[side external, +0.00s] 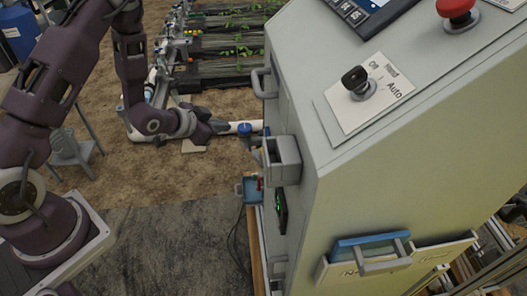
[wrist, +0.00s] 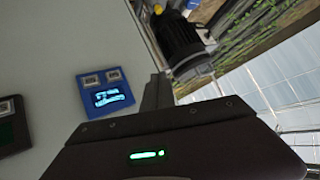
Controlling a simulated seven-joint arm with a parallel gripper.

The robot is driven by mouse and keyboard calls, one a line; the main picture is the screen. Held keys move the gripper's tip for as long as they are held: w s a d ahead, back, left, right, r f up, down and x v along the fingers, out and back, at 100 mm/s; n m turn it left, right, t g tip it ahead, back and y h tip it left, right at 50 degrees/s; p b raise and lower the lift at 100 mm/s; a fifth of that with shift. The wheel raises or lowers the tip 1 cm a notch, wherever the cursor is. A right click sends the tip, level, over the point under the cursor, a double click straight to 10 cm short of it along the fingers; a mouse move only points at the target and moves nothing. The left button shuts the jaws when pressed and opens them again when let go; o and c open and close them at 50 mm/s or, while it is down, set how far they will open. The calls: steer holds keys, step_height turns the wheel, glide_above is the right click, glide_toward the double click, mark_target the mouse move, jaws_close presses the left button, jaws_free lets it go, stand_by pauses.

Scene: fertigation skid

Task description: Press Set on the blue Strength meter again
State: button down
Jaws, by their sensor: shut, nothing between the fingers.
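The blue meter (wrist: 100,99) shows in the wrist view, on the pale cabinet face left of my fingers. Its display is lit cyan, and two small pale buttons (wrist: 102,78) sit along its upper edge; their lettering is too small to read. My gripper (wrist: 158,80) is shut and empty, its dark fingers to the right of the meter and apart from it in the picture. In the side view my gripper (side external: 220,126) is left of the cabinet, small and dark. I cannot clearly make out the blue meter there.
A dark device (wrist: 10,132) with a green display is left of the blue meter. In the side view, the grey cabinet (side external: 410,140) has protruding handles, a grey box (side external: 283,160) and a selector switch (side external: 357,82). A dark motor (wrist: 176,40) stands beyond my fingers.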

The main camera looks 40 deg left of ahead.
steer(key=s+d+f+t+h, duration=0.1)
steer(key=s+f, duration=0.3)
steer(key=f, duration=0.4)
steer(key=shift+t, duration=0.3)
steer(key=shift+w+d, duration=0.1)
steer(key=shift+w, duration=0.05)
steer(key=w+d, duration=0.6)
steer(key=shift+w+d, duration=0.1)
steer(key=shift+d, duration=0.05)
stand_by(1.6)
steer(key=shift+w+d, duration=0.2)
steer(key=shift+w, duration=0.05)
